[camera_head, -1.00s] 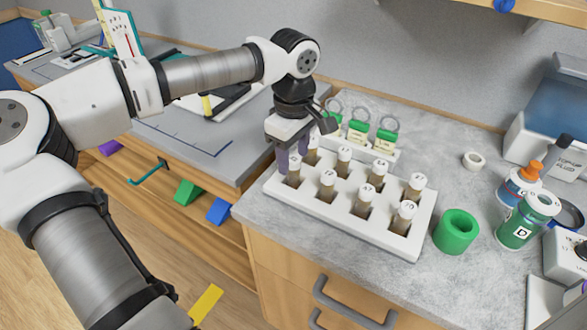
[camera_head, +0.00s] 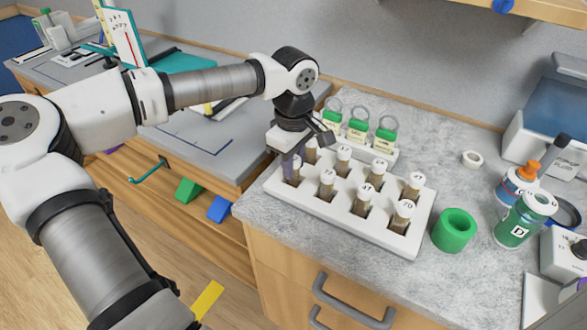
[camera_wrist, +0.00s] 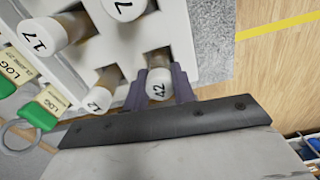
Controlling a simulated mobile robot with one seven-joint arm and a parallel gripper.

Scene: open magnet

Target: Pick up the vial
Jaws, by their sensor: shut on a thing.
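A white rack (camera_head: 335,208) on the counter holds two rows of brown vials with white numbered caps. My gripper (camera_head: 291,168) is over the rack's left end, pointing down. Its purple fingers are shut around the cap of the front-left vial (camera_head: 294,176). In the wrist view my gripper (camera_wrist: 158,88) has one finger on each side of that vial's cap, marked 42 (camera_wrist: 157,91). The vial looks upright and still in its slot. A neighbouring vial (camera_wrist: 98,99) stands close beside one finger, and a vial marked 17 (camera_wrist: 42,37) is farther off.
Green-topped tags with rings (camera_head: 358,130) stand in a holder behind the rack. A green cup (camera_head: 455,231) and a green-labelled bottle (camera_head: 522,222) are to the right. The counter's front edge runs close to the rack.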

